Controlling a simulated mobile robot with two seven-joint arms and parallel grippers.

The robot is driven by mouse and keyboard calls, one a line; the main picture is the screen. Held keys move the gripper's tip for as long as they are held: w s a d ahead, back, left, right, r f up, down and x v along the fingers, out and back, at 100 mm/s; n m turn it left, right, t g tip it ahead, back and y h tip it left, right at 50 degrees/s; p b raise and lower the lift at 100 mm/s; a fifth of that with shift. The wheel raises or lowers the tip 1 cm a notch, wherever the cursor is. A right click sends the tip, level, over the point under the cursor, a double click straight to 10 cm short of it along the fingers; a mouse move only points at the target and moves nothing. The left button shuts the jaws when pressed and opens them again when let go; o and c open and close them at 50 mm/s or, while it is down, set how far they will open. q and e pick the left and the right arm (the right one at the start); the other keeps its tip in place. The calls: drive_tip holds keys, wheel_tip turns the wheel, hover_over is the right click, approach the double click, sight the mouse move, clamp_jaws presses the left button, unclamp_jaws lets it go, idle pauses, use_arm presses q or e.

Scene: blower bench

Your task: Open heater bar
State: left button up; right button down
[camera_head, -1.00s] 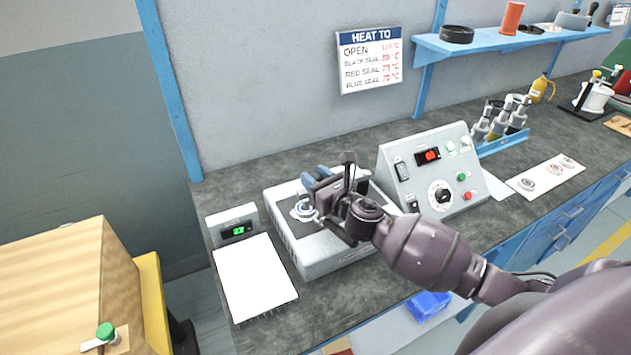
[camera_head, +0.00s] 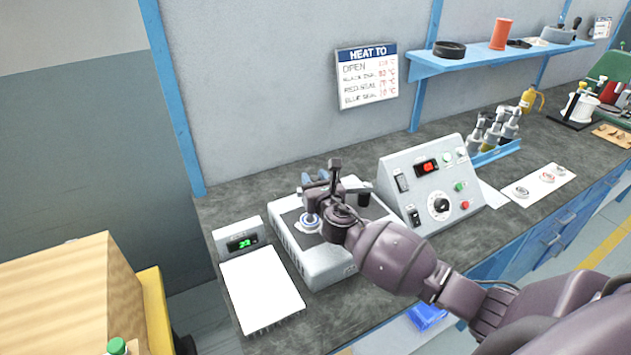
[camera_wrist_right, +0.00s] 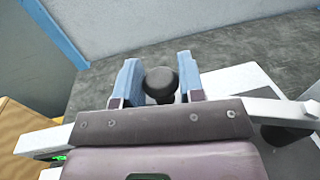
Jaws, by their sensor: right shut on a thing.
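The heater unit (camera_head: 318,266) is a pale box on the bench with a dark top plate. A round blue-and-silver piece (camera_head: 310,221) sits near the left of its top. My right gripper (camera_head: 315,181) is above the top plate; my wrist hides much of the heater bar. In the right wrist view the blue fingers of my right gripper (camera_wrist_right: 160,82) are shut on a round black knob (camera_wrist_right: 160,80), which I take to be the bar's handle. A dark post (camera_head: 364,195) stands at the unit's right. My left gripper is not in view.
A sloped control box (camera_head: 425,185) with red display, dial and buttons stands close right. A small box with green readout (camera_head: 241,243) and a white pad (camera_head: 262,290) lie left. A wooden box (camera_head: 60,295) stands lower left. The bench behind the unit is clear.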

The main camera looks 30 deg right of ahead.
drive_tip(key=c, duration=0.7)
unclamp_jaws()
drive_tip(key=s, duration=0.3)
drive_tip(key=s+a, duration=0.1)
drive_tip(key=s, duration=0.6)
drive_tip(key=shift+s+a+p, duration=0.3)
drive_tip(key=shift+s+a, duration=0.05)
drive_tip(key=shift+c, duration=0.5)
